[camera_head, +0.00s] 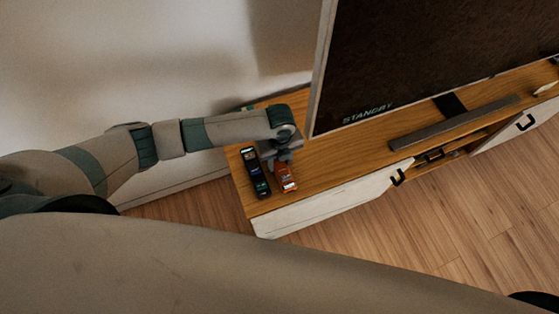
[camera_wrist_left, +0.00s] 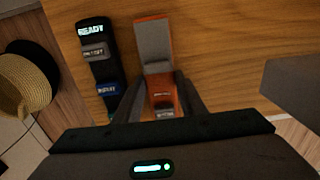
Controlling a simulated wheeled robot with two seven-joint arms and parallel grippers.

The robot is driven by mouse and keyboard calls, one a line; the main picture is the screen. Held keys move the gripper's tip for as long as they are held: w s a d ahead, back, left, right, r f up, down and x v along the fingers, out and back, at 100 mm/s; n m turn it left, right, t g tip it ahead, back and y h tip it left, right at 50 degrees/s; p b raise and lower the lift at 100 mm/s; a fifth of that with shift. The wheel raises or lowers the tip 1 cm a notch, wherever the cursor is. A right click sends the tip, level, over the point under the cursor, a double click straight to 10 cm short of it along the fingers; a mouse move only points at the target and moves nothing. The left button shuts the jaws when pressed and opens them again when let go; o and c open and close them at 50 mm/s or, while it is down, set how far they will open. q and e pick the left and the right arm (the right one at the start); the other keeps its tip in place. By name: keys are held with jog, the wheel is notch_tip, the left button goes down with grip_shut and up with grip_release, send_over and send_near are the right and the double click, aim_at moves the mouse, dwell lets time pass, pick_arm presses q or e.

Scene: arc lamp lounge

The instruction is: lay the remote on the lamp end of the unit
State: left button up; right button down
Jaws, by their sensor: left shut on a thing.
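The wooden-topped unit (camera_head: 330,172) runs under a large screen. My left gripper (camera_head: 281,166) is over its left end, pointing down. In the left wrist view, its fingers (camera_wrist_left: 163,100) are shut on a slim orange-and-grey handset (camera_wrist_left: 153,42), which looks like the remote. The handset (camera_head: 288,182) is at the unit top, but I cannot tell whether it touches the wood. A black handset-like device (camera_head: 254,170) lies just left of it; in the left wrist view it (camera_wrist_left: 97,60) shows a lit "READY". No lamp shows. My right gripper is not in view.
The screen (camera_head: 430,60), reading "STANDBY", rises close to the right of my left gripper. A grey bar (camera_head: 455,122) lies before it. Bare wood lies between the bar and the handsets. A woven, dark-topped item (camera_wrist_left: 25,88) is beyond the unit's edge.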

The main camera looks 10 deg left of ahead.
aim_at(279, 165)
pick_arm(q)
jog(key=shift+f, duration=0.1)
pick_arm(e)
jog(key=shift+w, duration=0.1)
pick_arm(q)
jog(key=o, duration=1.3)
jog(key=shift+c, duration=0.2)
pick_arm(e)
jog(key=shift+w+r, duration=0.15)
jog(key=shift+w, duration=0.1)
pick_arm(q)
jog(key=shift+r, duration=0.6)
notch_tip(279, 165, up, 11)
jog(key=shift+b, duration=0.3)
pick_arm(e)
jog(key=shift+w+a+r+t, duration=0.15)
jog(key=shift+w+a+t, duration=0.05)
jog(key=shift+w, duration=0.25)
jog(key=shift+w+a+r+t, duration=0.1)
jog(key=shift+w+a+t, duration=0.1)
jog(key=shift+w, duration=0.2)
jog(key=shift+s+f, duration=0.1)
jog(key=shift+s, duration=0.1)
pick_arm(q)
jog(key=shift+s, duration=0.1)
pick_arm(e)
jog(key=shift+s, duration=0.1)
